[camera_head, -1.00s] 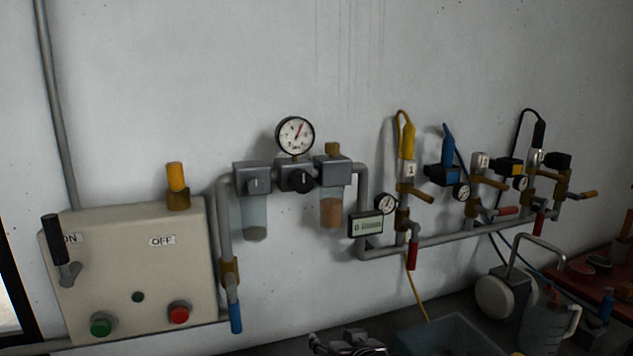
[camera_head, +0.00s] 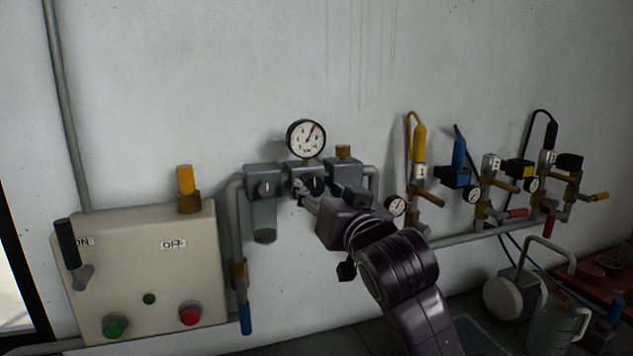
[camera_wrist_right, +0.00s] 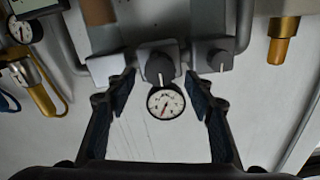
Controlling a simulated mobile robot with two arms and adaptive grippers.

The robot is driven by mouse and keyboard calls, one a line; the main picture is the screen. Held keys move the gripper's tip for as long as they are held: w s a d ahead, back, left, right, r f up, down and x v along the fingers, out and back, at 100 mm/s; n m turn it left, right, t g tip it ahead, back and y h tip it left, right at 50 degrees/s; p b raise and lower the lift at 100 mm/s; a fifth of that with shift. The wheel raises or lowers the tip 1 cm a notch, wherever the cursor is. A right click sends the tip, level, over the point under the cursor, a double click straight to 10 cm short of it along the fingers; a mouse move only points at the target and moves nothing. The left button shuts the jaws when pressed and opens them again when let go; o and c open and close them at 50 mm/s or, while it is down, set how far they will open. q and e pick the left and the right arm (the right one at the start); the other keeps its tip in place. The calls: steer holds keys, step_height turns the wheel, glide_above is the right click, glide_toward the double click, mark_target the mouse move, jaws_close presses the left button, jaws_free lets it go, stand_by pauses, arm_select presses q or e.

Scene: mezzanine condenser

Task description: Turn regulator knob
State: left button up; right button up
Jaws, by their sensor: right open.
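The black regulator knob (camera_head: 316,185) is on the middle block of the wall-mounted air unit, under a round white gauge (camera_head: 306,139). My right gripper (camera_head: 308,191) is at the unit, its fingers partly covering the knob. In the right wrist view, which is upside down, the knob (camera_wrist_right: 160,68) lies ahead, roughly centred between the two open fingers (camera_wrist_right: 162,92). The gauge (camera_wrist_right: 166,102) also shows between them. No contact with the knob is visible. My left gripper is not in view.
A grey filter block with a clear bowl (camera_head: 264,216) is left of the knob. My arm hides much of the block and bowl on the right. A control box (camera_head: 150,270) is at left. Valves and a pipe (camera_head: 480,232) run along the wall at right.

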mark_target(312, 185)
steer(key=shift+p+x, duration=0.3)
steer(key=shift+x, duration=1)
steer(key=c, duration=1.2)
steer(key=shift+o, duration=0.2)
steer(key=n+p, duration=0.2)
steer(key=n, duration=0.1)
steer(key=shift+r+n, duration=0.15)
steer(key=shift+n, duration=0.15)
steer(key=shift+a+n+p, duration=0.1)
steer(key=shift+n+p, duration=0.85)
steer(key=shift+n, duration=1.05)
